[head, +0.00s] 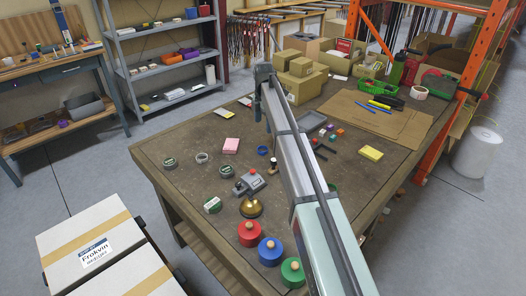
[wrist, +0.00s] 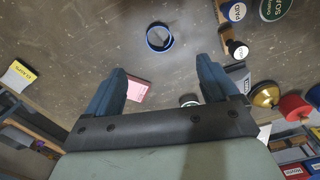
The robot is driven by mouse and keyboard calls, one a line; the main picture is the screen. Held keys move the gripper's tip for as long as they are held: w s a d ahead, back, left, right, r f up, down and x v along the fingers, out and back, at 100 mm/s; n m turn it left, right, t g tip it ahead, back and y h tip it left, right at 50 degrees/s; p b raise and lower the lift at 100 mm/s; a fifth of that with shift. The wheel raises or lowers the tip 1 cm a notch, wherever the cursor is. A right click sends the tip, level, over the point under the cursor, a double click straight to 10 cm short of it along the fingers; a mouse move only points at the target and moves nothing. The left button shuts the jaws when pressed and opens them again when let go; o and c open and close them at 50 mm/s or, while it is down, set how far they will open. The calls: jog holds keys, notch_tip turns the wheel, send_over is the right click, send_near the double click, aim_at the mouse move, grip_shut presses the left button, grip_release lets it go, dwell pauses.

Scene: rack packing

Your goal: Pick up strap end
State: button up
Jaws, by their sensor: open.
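My gripper (wrist: 160,72) is open and empty in the wrist view, its two dark blue fingers wide apart over the brown table. I cannot make out a strap end for certain in either view. In the head view a small red and black piece (head: 481,96) sits by the orange rack post at the right; it is too small to tell whether it belongs to a strap. Dark straps or cords (head: 400,22) hang at the back.
The table (head: 160,190) holds a blue-rimmed ring (wrist: 171,42), a pink pad (head: 231,145), a brass bell (head: 251,208), a red knobbed piece (head: 250,234) and stamps. Boxes (head: 300,85) and flat cardboard (head: 400,125) lie toward the back. The orange rack (head: 462,85) borders the right.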

aim_at(263, 151)
notch_tip(263, 151, down, 12)
jog(key=shift+a+f, duration=0.1)
jog(key=shift+f, duration=0.15)
dwell(0.5)
jog(key=shift+c, duration=0.5)
jog(key=c, duration=1)
jog(key=shift+r, duration=0.15)
